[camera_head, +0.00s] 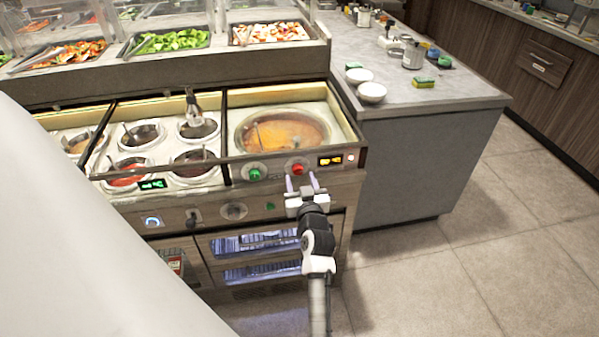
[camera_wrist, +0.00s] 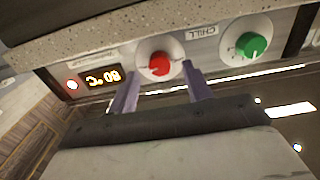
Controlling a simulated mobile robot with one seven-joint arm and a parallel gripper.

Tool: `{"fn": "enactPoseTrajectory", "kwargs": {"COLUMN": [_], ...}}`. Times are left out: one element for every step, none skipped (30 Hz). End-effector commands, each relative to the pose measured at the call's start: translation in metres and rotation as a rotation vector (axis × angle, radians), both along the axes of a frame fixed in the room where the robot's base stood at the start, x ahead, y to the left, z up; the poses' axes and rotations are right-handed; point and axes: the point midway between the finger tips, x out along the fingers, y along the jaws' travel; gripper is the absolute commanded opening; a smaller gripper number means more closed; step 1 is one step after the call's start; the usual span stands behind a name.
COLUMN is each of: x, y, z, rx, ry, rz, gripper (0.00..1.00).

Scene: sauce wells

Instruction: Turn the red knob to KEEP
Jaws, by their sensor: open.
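The red knob (camera_head: 298,170) is on the front panel below the large orange soup well, right of a green knob (camera_head: 255,174). In the wrist view the red knob (camera_wrist: 159,65) sits on a pale round plate; I cannot tell which setting it points to, and no KEEP label is readable. My gripper (camera_head: 302,182) is open just in front of and slightly below the red knob. In the wrist view its two purple fingers (camera_wrist: 161,80) stand either side of the knob's lower part, with nothing held. I cannot tell whether they touch it.
An amber display (camera_wrist: 102,78) and a small red light (camera_wrist: 72,85) are beside the red knob. The green knob (camera_wrist: 250,45) and a CHILL label (camera_wrist: 201,32) are on its other side. A counter (camera_head: 440,95) with bowls stands at the right; the floor before it is clear.

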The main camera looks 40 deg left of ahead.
Motion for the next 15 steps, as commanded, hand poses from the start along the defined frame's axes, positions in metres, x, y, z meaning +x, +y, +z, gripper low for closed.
{"fn": "enactPoseTrajectory", "kwargs": {"x": [0.005, 0.007, 0.010, 0.011, 0.013, 0.014, 0.015, 0.016, 0.016, 0.017, 0.017, 0.017, 0.017, 0.017, 0.017], "y": [0.006, 0.008, 0.011, 0.013, 0.015, 0.017, 0.018, 0.018, 0.019, 0.019, 0.019, 0.020, 0.020, 0.020, 0.019], "z": [0.002, 0.002, 0.001, 0.001, 0.001, 0.001, 0.001, 0.000, 0.000, 0.000, -0.001, -0.001, -0.001, -0.001, -0.001], "rx": [0.001, 0.001, 0.001, 0.000, 0.000, 0.000, 0.000, -0.001, -0.001, 0.000, 0.000, 0.000, 0.000, 0.000, 0.000], "ry": [0.000, 0.000, -0.001, -0.001, -0.001, -0.001, -0.001, -0.001, -0.001, 0.000, 0.000, 0.000, 0.000, 0.000, 0.000], "rz": [0.001, 0.000, 0.000, 0.000, 0.000, 0.000, 0.000, 0.000, 0.000, 0.000, 0.000, 0.000, 0.000, 0.000, 0.000], "gripper": [0.50, 0.50, 0.50, 0.50, 0.50, 0.50, 0.50, 0.50, 0.50, 0.50, 0.50, 0.50, 0.50, 0.50, 0.50]}}
